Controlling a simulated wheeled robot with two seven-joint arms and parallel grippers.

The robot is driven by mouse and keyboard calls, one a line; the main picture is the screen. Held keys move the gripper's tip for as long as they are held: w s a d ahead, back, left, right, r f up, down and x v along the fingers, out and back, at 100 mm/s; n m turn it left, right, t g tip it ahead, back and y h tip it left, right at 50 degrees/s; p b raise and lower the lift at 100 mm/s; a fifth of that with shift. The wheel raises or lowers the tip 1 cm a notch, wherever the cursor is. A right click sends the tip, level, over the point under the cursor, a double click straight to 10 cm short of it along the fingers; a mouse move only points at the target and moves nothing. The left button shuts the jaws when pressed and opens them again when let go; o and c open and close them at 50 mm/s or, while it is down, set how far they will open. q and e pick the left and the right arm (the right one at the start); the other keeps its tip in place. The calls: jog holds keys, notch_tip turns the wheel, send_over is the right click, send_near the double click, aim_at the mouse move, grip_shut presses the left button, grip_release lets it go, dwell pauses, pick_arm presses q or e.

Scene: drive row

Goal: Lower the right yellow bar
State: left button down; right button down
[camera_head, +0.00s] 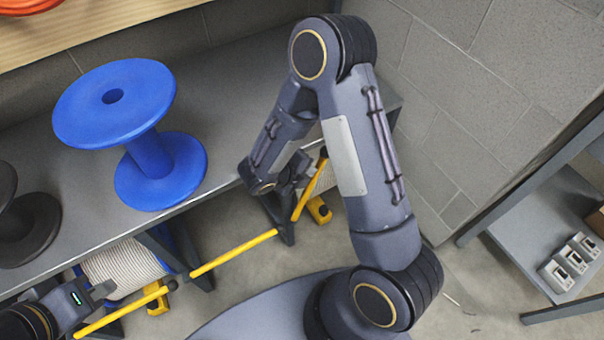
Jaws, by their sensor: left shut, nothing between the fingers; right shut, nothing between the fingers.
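Three yellow bar lengths show along the front of the grey bench. The rightmost yellow bar (309,186) stands steeply tilted, its black-tipped upper end beside my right gripper. A middle yellow bar (233,255) slopes gently up to the right, and a left yellow bar (120,312) runs toward the bottom left. My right gripper (288,184) is shut and empty, just left of the rightmost bar; I cannot tell if they touch. The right forearm partly hides the area behind it. My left gripper (102,291) is shut and empty, close above the left bar.
A blue spool (150,155) and a black spool (30,230) stand on the grey bench (225,90). Pale rope reels (122,265) sit beneath it. A grey shelf (545,225) with small pale boxes (570,262) stands at right. Bare floor shows between.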

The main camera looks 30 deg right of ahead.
jog(key=d+f+y+p, duration=0.2)
jog(key=d+y+p, duration=0.1)
jog(key=d, duration=0.4)
jog(key=shift+w+d+f+g+y, duration=0.2)
jog(key=shift+w+f+g+y, duration=0.1)
jog(key=shift+y, duration=0.6)
